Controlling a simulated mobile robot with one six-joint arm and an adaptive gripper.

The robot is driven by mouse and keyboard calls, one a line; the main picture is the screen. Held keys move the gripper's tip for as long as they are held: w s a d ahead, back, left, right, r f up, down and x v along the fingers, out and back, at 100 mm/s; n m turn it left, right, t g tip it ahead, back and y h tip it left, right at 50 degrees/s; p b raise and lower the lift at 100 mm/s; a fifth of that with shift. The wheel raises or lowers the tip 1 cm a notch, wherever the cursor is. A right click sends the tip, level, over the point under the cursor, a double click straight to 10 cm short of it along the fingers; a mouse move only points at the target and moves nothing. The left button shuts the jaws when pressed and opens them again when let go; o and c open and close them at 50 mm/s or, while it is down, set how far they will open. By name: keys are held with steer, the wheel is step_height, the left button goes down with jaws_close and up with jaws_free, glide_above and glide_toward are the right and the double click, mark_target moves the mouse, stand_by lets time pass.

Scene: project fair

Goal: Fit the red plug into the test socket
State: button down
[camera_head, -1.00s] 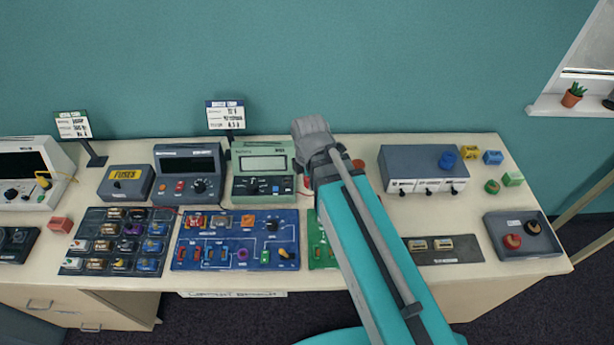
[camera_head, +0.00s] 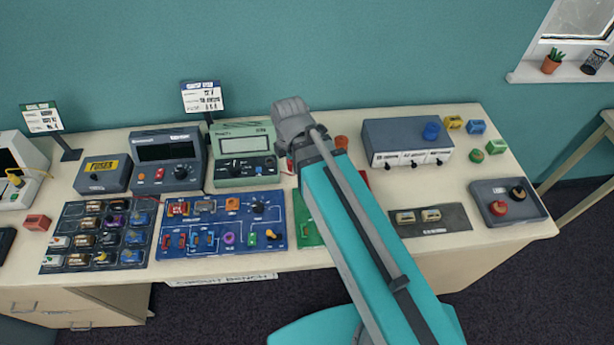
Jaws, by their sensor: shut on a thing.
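Several red pieces show, and I cannot tell which is the red plug. A red round-topped piece (camera_head: 499,208) sits in the grey tray (camera_head: 480,208) at the right, beside a black one (camera_head: 518,192). A red-orange cylinder (camera_head: 342,142) stands just right of my arm, partly hidden. A red block (camera_head: 37,222) lies at the left. No test socket can be made out for certain; a blue cylinder (camera_head: 431,130) is on the grey box (camera_head: 390,145). My teal arm reaches over the bench middle. My gripper's fingers and anything in them are hidden behind it.
A blue circuit board (camera_head: 205,247) and a green board (camera_head: 304,230), partly behind my arm, lie at the front. A green meter (camera_head: 240,172) and a dark meter (camera_head: 155,180) stand behind. Yellow (camera_head: 453,122), blue (camera_head: 476,127) and green (camera_head: 496,146) blocks lie back right. Bare bench shows left of the tray.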

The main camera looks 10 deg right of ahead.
steer(key=shift+f+b, duration=1.4)
steer(key=shift+f, duration=0.5)
steer(key=shift+a, duration=0.15)
